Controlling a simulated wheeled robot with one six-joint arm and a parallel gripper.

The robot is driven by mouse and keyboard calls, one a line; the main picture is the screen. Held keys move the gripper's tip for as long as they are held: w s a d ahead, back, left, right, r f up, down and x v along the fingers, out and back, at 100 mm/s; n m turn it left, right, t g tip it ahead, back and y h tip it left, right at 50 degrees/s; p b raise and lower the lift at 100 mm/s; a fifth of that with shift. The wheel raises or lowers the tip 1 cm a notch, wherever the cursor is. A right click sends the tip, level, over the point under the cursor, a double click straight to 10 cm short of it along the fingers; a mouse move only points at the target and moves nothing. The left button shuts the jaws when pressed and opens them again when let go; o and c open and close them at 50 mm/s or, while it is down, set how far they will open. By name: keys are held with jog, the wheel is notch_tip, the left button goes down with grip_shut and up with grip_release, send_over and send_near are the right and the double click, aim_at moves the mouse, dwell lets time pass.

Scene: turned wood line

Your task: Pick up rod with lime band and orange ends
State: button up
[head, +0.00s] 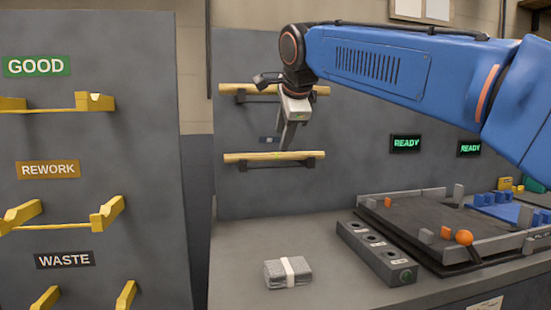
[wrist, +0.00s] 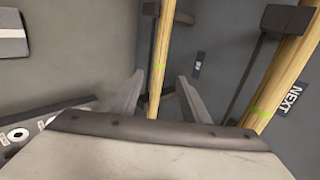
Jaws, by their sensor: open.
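Two pale wooden rods lie level on dark brackets on a grey panel, one above the other. The lower rod (head: 250,157) has a lime mark near its middle; it also shows in the wrist view (wrist: 165,35), with a lime band. The upper rod (head: 240,88) shows at the right of the wrist view (wrist: 292,62), also with a lime band. I cannot make out orange ends on either. My gripper (head: 287,146) is open just above and in front of the lower rod. In the wrist view the rod runs between its two fingers (wrist: 160,97), apart from both.
At left, a grey board has yellow brackets under GOOD (head: 36,66), REWORK (head: 48,169) and WASTE (head: 65,260) signs. A strapped grey bundle (head: 288,272) lies on the bench (head: 235,290). A three-hole block (head: 375,252) and a dark tray (head: 420,215) stand to the right.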

aim_at(276, 154)
jog(key=shift+x, duration=3.8)
jog(key=shift+s+a, duration=0.15)
jog(key=shift+a, duration=0.05)
grip_shut()
